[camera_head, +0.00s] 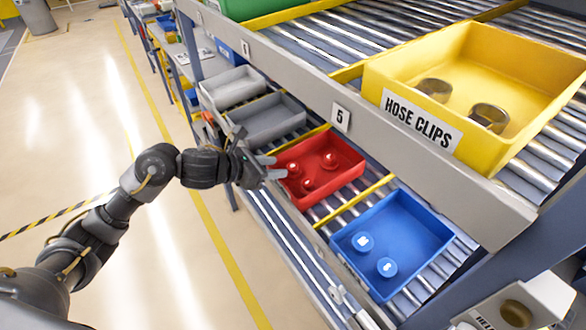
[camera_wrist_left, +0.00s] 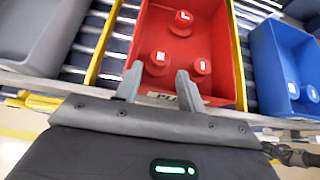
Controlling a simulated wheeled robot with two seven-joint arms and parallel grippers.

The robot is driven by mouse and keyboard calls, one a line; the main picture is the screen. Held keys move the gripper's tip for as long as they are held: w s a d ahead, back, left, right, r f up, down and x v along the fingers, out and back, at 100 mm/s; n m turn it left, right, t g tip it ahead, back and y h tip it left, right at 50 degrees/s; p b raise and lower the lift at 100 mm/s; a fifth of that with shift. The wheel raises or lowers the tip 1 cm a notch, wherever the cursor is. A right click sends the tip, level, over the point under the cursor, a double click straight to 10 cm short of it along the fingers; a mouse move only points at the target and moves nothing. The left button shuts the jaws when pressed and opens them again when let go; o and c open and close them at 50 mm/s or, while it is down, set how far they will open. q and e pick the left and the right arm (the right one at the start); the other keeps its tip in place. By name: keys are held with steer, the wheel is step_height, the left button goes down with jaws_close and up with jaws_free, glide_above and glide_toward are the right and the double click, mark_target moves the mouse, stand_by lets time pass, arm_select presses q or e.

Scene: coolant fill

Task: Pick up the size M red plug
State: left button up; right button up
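The red bin (camera_head: 345,180) holds three round red plugs with white letter marks. In the left wrist view, the far plug (camera_wrist_left: 184,22) seems marked L. The near left plug (camera_wrist_left: 159,59), likely the M one, shows in the head view (camera_head: 293,170) by my fingertips. The near right plug (camera_wrist_left: 202,67) has a mark I cannot read surely; it also shows in the head view (camera_head: 308,184). My left gripper (camera_wrist_left: 158,82) is open at the bin's near edge. Its fingers are apart, with nothing between them. My right gripper is not seen.
A blue bin (camera_head: 420,225) with two blue plugs stands to the right on the roller shelf. Grey bins (camera_head: 272,118) stand on the other side. Above is a shelf beam (camera_head: 400,150) with a yellow HOSE CLIPS bin (camera_head: 420,65). The floor at left is clear.

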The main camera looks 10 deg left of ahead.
mark_target(291, 166)
arm_select(q)
steer(key=shift+p+x, duration=0.85)
steer(key=shift+x, duration=1.4)
steer(key=shift+w+d+f, duration=0.2)
steer(key=shift+w+d, duration=0.15)
steer(key=shift+d, duration=0.05)
steer(key=c, duration=0.7)
